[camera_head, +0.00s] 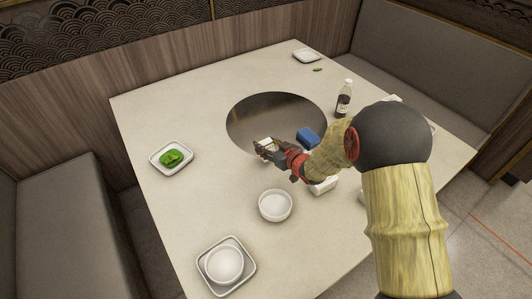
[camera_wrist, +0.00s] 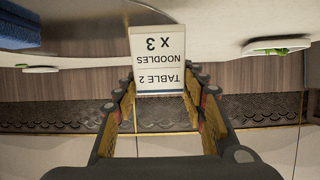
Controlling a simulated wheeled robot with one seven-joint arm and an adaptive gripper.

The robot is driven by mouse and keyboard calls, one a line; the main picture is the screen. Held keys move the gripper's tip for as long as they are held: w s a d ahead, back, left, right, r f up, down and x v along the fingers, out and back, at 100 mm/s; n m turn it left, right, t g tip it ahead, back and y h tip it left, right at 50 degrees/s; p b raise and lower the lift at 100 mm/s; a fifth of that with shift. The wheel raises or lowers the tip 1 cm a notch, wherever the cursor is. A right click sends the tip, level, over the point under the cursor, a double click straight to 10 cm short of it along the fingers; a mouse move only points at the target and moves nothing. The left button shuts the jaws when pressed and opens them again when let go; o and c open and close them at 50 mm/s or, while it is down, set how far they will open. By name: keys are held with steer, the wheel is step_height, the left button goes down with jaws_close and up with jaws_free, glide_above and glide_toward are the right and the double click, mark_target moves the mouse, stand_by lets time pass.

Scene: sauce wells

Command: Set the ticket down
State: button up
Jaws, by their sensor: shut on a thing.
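The ticket (camera_wrist: 158,62) is a small white card reading "TABLE 2 NOODLES X 3", and it appears upside down in the wrist view. My gripper (camera_head: 266,150) is shut on the ticket, with the fingertips (camera_wrist: 160,92) at the card's edge in the wrist view. In the head view the ticket (camera_head: 267,143) is a small pale patch at the fingertips, by the near edge of the round dark inset (camera_head: 262,110) in the table. I cannot tell whether the card touches the table.
A blue block (camera_head: 308,137) lies right of my gripper. A white bowl (camera_head: 275,205) stands in front, and another bowl (camera_head: 224,264) sits on a tray. A dish (camera_head: 158,168) with green food is left, a dark bottle (camera_head: 344,98) right. The table's left side (camera_head: 200,125) has free room.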

steer(key=f, duration=0.1)
steer(key=f+b, duration=0.2)
steer(key=f, duration=0.1)
steer(key=shift+w, duration=0.35)
steer(key=shift+r, duration=0.1)
steer(key=o, duration=1.2)
steer(key=shift+f, duration=0.2)
steer(key=shift+c, duration=0.2)
